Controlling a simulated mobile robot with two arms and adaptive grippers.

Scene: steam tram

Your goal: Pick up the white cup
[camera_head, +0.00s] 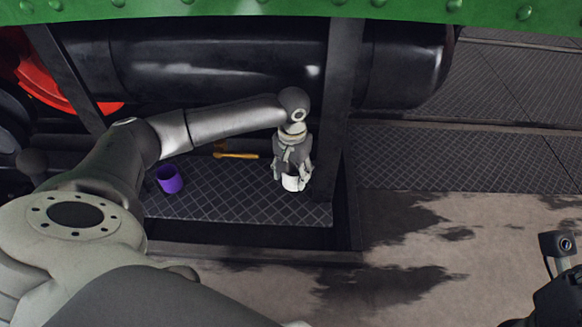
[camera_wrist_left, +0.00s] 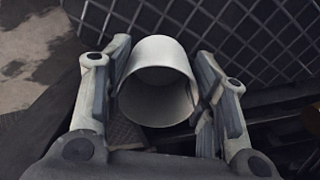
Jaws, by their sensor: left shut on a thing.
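The white cup (camera_head: 291,182) is between the fingers of my left gripper (camera_head: 291,175), over the right end of the dark patterned metal step in the head view. In the left wrist view the white cup (camera_wrist_left: 157,82) fills the space between the two finger pads, and its open mouth faces the camera. My left gripper (camera_wrist_left: 160,95) is shut on it, one finger on each side. I cannot tell whether the cup's base touches the step.
A purple cup (camera_head: 169,179) stands on the step (camera_head: 225,205) to the left. A yellow-handled tool (camera_head: 236,155) lies behind. A dark upright post (camera_head: 335,110) rises close to the right of my left gripper. A black cylinder (camera_head: 220,60) runs above.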

